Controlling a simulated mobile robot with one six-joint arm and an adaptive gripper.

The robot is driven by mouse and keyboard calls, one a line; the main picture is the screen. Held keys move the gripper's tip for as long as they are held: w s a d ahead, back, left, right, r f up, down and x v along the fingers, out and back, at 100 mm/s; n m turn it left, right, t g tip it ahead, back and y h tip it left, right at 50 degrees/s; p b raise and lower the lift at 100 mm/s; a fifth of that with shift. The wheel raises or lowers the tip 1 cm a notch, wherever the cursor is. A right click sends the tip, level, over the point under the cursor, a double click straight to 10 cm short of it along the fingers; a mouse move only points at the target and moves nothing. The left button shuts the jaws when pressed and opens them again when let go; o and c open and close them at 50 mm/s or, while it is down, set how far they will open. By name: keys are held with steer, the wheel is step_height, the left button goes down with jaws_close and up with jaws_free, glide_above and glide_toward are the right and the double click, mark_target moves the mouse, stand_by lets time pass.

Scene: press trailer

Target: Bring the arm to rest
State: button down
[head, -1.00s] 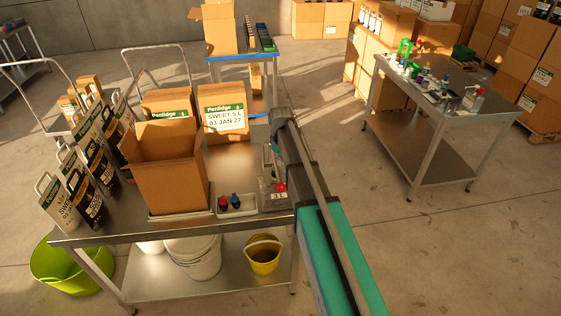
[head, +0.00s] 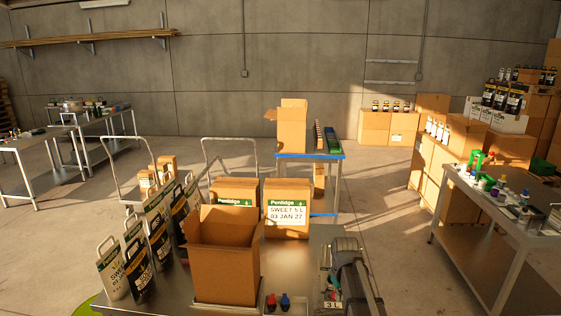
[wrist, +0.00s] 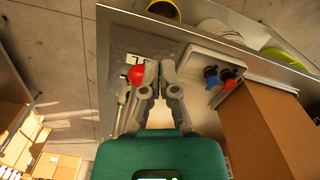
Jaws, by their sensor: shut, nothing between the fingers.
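My arm (head: 350,272) reaches over the right end of the steel table (head: 170,298) in the head view; its gripper tips cannot be made out there. In the wrist view my gripper (wrist: 160,74) has its two grey fingers close together, shut and empty. The fingertips are over the table between a red knob (wrist: 136,75) on the left and a white tray (wrist: 205,62) on the right. Whether a finger touches the knob cannot be told.
An open carton (head: 222,262) stands left of the arm, with red and blue caps (head: 278,301) near it. Filled pouches (head: 137,270) stand further left. A second bench (head: 500,213) is at the right. Floor between the tables is clear.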

steer(key=s+a+f+m+b, duration=0.1)
steer(key=s+f+b, duration=0.1)
steer(key=s, duration=0.5)
steer(key=s+a+f+m+b, duration=0.1)
steer(key=s+f+m+b, duration=0.1)
steer(key=s, duration=0.6)
step_height(320, 180, down, 2)
steer(key=shift+f+b, duration=0.2)
steer(key=shift+b, duration=0.4)
